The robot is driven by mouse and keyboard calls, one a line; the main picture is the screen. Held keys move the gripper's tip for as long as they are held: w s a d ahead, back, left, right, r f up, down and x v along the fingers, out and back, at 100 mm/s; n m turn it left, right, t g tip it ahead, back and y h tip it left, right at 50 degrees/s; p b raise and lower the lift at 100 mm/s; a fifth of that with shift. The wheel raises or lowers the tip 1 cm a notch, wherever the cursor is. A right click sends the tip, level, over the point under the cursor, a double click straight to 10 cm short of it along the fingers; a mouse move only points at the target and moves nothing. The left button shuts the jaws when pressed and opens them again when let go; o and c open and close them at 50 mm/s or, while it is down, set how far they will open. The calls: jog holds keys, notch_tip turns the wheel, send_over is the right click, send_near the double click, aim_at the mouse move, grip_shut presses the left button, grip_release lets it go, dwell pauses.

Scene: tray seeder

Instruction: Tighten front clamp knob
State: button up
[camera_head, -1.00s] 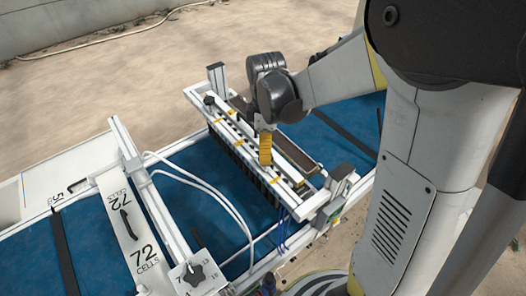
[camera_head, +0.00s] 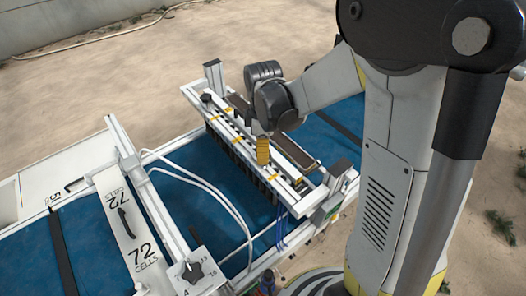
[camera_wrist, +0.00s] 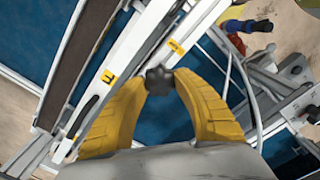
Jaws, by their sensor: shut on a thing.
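A dark, lobed clamp knob (camera_wrist: 159,80) sits between the yellow fingertips of my gripper (camera_wrist: 158,88) in the wrist view. The fingers are shut on it, one on each side. In the head view my gripper (camera_head: 263,152) points down at the white seeder bar (camera_head: 240,138); the knob there is hidden by the fingers. A second dark knob (camera_head: 206,98) stands at the far end of the same bar, with nothing touching it.
A blue belt (camera_head: 185,200) runs under the bar. White hoses (camera_head: 205,184) loop left of it. A dial with a black star knob (camera_head: 192,272) stands at the front left. A white upright post (camera_head: 213,76) rises at the bar's far end.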

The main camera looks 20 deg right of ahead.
jog(key=shift+m, duration=0.3)
jog(key=m+b, duration=0.1)
jog(key=m, duration=0.3)
jog(key=shift+f+b, duration=0.1)
jog(key=shift+b, duration=0.3)
jog(key=m+b, duration=0.1)
jog(key=m, duration=0.3)
jog(key=m+b, duration=0.1)
jog(key=m, duration=0.4)
jog(key=shift+d, duration=0.1)
jog(key=m+b, duration=0.1)
jog(key=m, duration=0.3)
jog(key=shift+m, duration=0.3)
jog(key=o, duration=1.2)
